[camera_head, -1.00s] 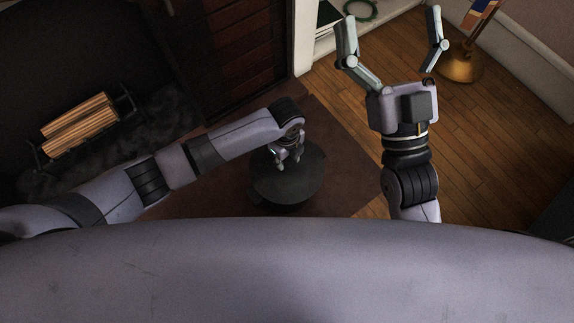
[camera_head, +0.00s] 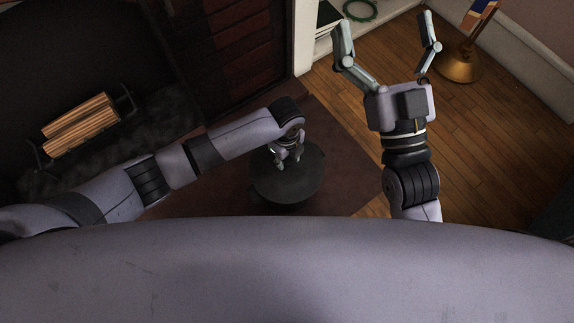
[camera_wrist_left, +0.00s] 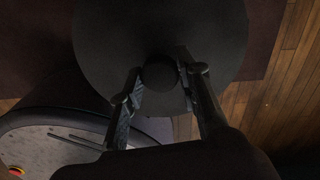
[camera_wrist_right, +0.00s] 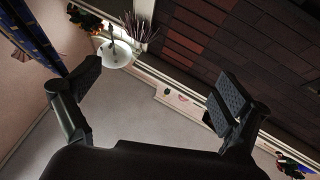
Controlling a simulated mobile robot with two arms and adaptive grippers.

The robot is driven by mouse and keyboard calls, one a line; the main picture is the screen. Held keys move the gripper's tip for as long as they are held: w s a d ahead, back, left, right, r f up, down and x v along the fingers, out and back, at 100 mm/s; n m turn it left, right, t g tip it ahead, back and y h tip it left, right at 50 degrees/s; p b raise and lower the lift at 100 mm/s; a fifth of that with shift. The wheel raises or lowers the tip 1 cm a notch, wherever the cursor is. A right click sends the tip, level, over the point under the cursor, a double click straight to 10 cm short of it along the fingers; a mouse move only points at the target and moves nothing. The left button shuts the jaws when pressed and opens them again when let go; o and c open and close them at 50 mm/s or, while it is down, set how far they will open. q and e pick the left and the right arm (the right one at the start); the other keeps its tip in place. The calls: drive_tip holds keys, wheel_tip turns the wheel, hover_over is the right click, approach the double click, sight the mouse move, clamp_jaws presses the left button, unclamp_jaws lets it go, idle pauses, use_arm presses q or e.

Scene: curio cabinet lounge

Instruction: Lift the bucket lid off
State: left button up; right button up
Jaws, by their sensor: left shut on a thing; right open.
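The dark round bucket lid (camera_head: 308,180) is below the middle of the head view. It fills the top of the left wrist view as a dark disc (camera_wrist_left: 105,35) with a round knob (camera_wrist_left: 160,75). My left gripper (camera_head: 286,160) is shut on the knob from above, with one finger on each side in the left wrist view (camera_wrist_left: 160,88). The bucket under the lid is mostly hidden, and I cannot tell whether there is a gap between them. My right gripper (camera_head: 386,22) is open and empty, held away to the right; its spread fingers show in the right wrist view (camera_wrist_right: 157,88).
A fireplace with a log rack (camera_head: 80,125) is at the left. A brass lamp base (camera_head: 460,66) stands at the upper right. A shelf with a green ring (camera_head: 362,10) is at the top. The wooden floor (camera_head: 490,150) at the right is clear.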

use_arm(q)
drive_tip(key=shift+r, duration=0.1)
use_arm(e)
drive_tip(key=shift+w+f, duration=0.2)
drive_tip(key=shift+f, duration=0.05)
drive_tip(key=shift+w+f+g, duration=0.1)
drive_tip(key=shift+f+g, duration=0.15)
drive_tip(key=shift+g, duration=0.15)
drive_tip(key=shift+f, duration=0.1)
use_arm(q)
drive_tip(key=shift+r+p, duration=0.15)
drive_tip(key=shift+p, duration=0.15)
use_arm(e)
drive_tip(key=shift+w+f+h, duration=0.25)
drive_tip(key=shift+f+h, duration=0.15)
drive_tip(key=shift+w+f+g, duration=0.1)
drive_tip(key=shift+f+g, duration=0.1)
drive_tip(key=shift+g, duration=0.2)
use_arm(q)
drive_tip(key=shift+r, duration=0.1)
use_arm(e)
drive_tip(key=shift+w+f+g, duration=0.15)
drive_tip(key=shift+f+g, duration=0.15)
drive_tip(key=shift+f, duration=0.15)
drive_tip(key=shift+f, duration=0.3)
drive_tip(key=shift+w+f, duration=0.1)
